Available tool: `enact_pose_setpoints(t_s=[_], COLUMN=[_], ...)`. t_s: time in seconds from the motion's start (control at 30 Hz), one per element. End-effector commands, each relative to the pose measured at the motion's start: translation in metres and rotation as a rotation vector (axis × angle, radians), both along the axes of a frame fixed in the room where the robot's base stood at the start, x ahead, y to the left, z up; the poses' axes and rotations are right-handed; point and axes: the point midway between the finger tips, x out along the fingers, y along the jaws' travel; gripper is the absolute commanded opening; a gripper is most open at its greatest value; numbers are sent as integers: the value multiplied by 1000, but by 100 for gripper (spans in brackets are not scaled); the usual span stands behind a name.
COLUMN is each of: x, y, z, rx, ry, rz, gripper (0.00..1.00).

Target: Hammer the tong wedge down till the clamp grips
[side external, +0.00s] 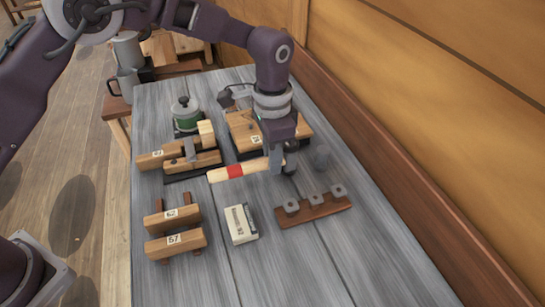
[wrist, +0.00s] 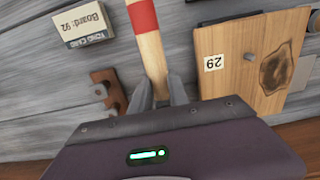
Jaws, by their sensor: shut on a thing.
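My gripper (side external: 277,163) is shut on the wooden handle of a hammer (side external: 238,170), which has a red band. The handle points left and lies about level above the bench; the head end is partly hidden by my gripper. In the wrist view the handle (wrist: 153,62) runs between my fingertips (wrist: 161,95), and the head is out of sight. A wooden tong clamp (side external: 205,160) with a numbered tag sits left of my gripper. A pale upright block (side external: 206,128), perhaps the wedge, shows at its right end. Whether the clamp grips cannot be told.
Two wooden blocks (side external: 176,243) stand front left. A green-banded pot (side external: 186,115) stands behind the clamp.

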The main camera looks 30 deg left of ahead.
Motion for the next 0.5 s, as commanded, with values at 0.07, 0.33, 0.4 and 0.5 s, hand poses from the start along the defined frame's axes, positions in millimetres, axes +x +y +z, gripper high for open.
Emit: enact_pose_setpoints(t_s=[0.07,0.33,0.4,0.5], x=[1,1,1,1], y=[0,-1,-1,-1], z=[3,42,52,66], rx=[-1,-3,-3,-2], ry=[-3,-4,-4,-4], rz=[0,0,0,0], gripper=[0,0,0,0])
